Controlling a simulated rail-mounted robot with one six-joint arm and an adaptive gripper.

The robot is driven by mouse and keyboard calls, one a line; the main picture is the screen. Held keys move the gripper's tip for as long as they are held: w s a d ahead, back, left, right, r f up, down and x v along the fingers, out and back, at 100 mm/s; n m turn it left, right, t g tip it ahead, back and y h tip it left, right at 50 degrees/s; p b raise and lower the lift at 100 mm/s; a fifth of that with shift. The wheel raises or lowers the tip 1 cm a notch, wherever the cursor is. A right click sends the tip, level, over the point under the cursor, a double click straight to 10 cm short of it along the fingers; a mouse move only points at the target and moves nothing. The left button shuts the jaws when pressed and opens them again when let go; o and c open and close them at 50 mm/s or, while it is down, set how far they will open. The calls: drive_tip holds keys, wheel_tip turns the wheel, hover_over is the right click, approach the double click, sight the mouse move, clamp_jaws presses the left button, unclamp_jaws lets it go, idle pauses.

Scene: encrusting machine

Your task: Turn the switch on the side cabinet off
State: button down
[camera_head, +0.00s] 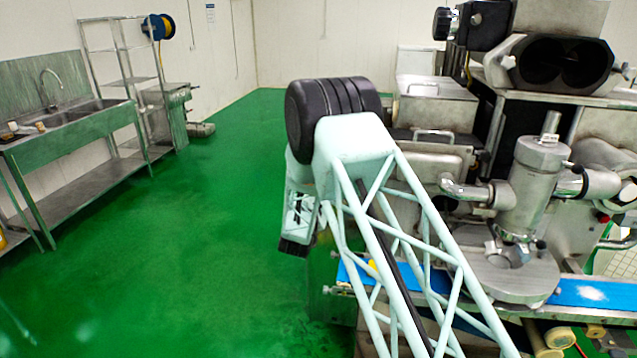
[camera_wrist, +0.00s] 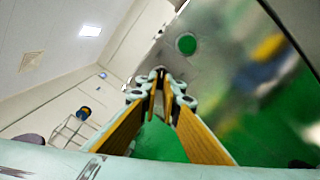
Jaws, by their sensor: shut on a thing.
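In the wrist view, the fingers of my gripper (camera_wrist: 161,84) come close together at the tips, up against the grey metal panel of the side cabinet (camera_wrist: 212,62). My gripper is shut on the switch, which is mostly hidden between the fingertips. A round green button or lamp (camera_wrist: 186,44) shows on the same panel, just beyond and to the right of the fingertips.
The encrusting machine (camera_head: 540,185) with its blue conveyor belt (camera_head: 590,292) fills the right side. A steel sink bench (camera_head: 75,140) and a shelf rack (camera_head: 125,82) stand along the left wall. Open green floor (camera_head: 190,240) lies between them.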

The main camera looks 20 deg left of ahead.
drive_tip(key=shift+n, duration=1)
drive_tip(key=c, duration=2.9)
unclamp_jaws()
drive_tip(key=shift+o, duration=0.2)
drive_tip(key=shift+s, duration=0.15)
drive_tip(key=s+d, duration=0.2)
drive_tip(key=s, duration=0.9)
drive_tip(key=shift+s+d, duration=0.15)
drive_tip(key=shift+s, duration=0.1)
drive_tip(key=shift+w+d, duration=0.1)
